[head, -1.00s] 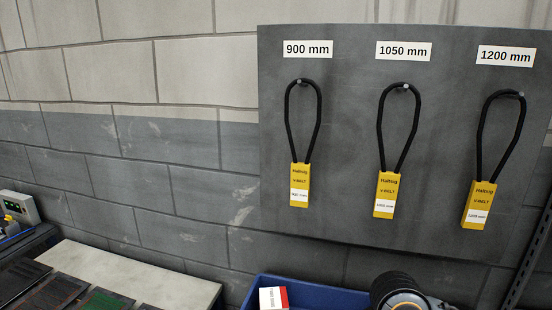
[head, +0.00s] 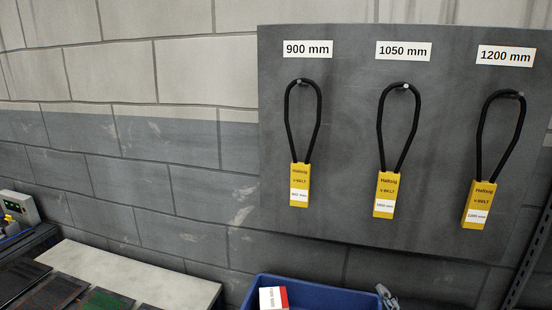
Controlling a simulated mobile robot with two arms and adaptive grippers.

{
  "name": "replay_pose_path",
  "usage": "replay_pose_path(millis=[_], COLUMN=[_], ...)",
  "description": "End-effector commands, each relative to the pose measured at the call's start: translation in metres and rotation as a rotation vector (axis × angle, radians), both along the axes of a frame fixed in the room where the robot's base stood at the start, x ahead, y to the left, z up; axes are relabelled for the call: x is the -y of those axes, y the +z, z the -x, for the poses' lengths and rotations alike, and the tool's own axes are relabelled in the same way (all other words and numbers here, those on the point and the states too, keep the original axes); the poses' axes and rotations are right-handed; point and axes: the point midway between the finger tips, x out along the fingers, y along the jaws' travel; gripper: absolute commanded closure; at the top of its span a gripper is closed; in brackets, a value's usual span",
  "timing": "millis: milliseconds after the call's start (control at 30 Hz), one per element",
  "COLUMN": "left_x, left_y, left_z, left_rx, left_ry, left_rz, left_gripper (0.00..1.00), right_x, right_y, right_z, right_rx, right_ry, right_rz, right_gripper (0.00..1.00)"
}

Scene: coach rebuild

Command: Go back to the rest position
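A small grey part at the bottom edge of the head view, just right of the blue bin, looks like the tip of my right gripper (head: 387,298). Most of it is cut off by the frame, so I cannot tell whether it is open or shut. Nothing is visibly held in it. My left gripper is not in view.
A dark board (head: 345,130) on the block wall bears three looped black belts with yellow sleeves: 900 mm (head: 300,184), 1050 mm (head: 385,194) and 1200 mm (head: 479,205). A blue bin (head: 335,297) holds a white and red box (head: 273,298). A pale bench (head: 185,283) stands left.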

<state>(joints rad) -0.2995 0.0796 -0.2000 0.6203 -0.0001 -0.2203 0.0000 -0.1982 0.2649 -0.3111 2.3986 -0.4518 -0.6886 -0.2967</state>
Motion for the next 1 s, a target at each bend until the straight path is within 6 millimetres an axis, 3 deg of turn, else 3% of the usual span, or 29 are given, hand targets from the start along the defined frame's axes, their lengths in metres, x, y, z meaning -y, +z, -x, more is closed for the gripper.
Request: replay_pose_path(millis=[33, 100, 233, 400, 633, 800, 1000], left_x=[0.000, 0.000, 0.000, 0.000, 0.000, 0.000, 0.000], left_y=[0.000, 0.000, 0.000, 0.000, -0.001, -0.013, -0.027], left_z=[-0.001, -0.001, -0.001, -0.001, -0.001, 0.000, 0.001], left_rx=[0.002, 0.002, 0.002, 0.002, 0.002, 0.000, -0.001], left_ry=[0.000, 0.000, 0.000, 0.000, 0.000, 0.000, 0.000], left_rz=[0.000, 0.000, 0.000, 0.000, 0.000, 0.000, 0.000], left_gripper=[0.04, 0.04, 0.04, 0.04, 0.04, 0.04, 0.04], right_x=[0.013, 0.026, 0.038, 0.042, 0.038, 0.036, 0.034], right_y=[-0.037, -0.083, -0.149, -0.200, -0.238, -0.303, -0.387], right_z=[0.012, 0.033, 0.083, 0.147, 0.227, 0.209, 0.205], right_rx=[-0.149, -0.341, -0.640, -0.929, -1.237, -1.241, -1.269], right_ry=[-0.054, -0.128, -0.246, -0.365, -0.497, -0.494, -0.501], right_rz=[-0.084, -0.189, -0.338, -0.460, -0.564, -0.551, -0.539], right_gripper=[0.26, 0.26, 0.26, 0.26, 0.26, 0.26, 0.26])
